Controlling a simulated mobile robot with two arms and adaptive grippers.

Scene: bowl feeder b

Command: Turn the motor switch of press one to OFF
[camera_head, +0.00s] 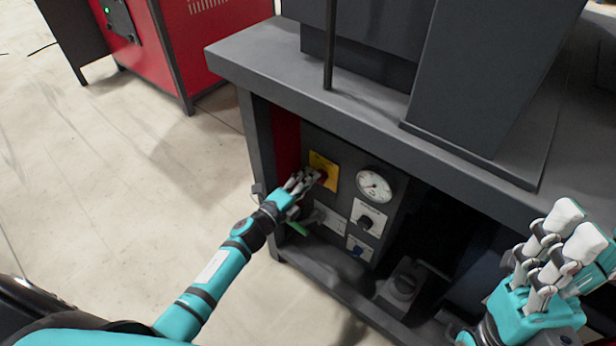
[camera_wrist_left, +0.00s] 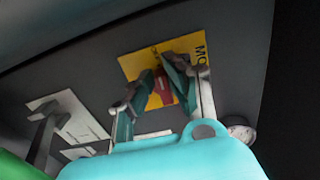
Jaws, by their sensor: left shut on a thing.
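The motor switch is a red knob (camera_head: 322,177) on a yellow plate (camera_head: 326,163) on the dark front panel of the press. My left gripper (camera_head: 312,178) reaches it from the left and is shut on the red knob. In the left wrist view the red knob (camera_wrist_left: 161,90) sits between the two fingers of the left gripper (camera_wrist_left: 164,82), in front of the yellow plate (camera_wrist_left: 133,65). The fingers partly cover the knob, so I cannot tell its setting. My right gripper (camera_head: 562,235) is at the right, away from the panel, with its fingers apart and nothing seen between them.
Right of the switch are a round gauge (camera_head: 374,186) and a black knob on a white plate (camera_head: 367,217). A lever with a green handle (camera_head: 298,228) is below my left gripper. The press's grey tabletop (camera_head: 262,62) overhangs the panel. Open floor (camera_head: 120,190) lies left.

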